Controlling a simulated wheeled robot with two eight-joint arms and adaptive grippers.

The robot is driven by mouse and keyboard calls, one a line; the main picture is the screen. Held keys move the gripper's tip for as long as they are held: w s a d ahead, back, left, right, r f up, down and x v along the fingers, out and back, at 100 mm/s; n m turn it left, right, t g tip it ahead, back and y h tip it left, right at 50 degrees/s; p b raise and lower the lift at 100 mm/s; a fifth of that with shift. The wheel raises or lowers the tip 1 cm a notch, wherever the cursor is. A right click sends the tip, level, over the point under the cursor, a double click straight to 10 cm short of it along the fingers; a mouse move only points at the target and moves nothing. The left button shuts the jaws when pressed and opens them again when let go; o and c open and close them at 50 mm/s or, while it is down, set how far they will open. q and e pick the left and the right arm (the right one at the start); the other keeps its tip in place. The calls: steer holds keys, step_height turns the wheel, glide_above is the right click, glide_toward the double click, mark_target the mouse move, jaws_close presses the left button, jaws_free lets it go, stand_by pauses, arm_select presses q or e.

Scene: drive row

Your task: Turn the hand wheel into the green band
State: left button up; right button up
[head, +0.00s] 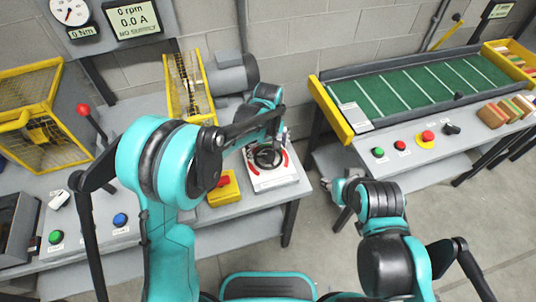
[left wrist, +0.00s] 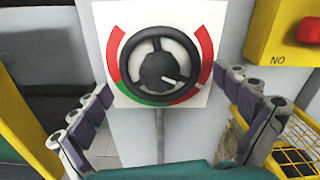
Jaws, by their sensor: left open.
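The black hand wheel (head: 268,157) is on a white plate (head: 262,180) at the bench's right end. In the left wrist view the wheel (left wrist: 160,65) faces me, with a white mark on its hub pointing to the lower right. Red arcs flank it.
A yellow box with a red button (head: 222,187) is beside the wheel plate. A yellow-guarded coupling (head: 188,85) and grey motor (head: 232,72) stand behind. A red-knobbed lever (head: 84,109) is at left. A green conveyor (head: 415,90) stands at right, with bare floor in front.

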arm_select(q)
steer(key=shift+f, duration=0.4)
steer(key=shift+s, duration=0.15)
steer(key=c, duration=1.5)
steer(key=shift+o, duration=0.2)
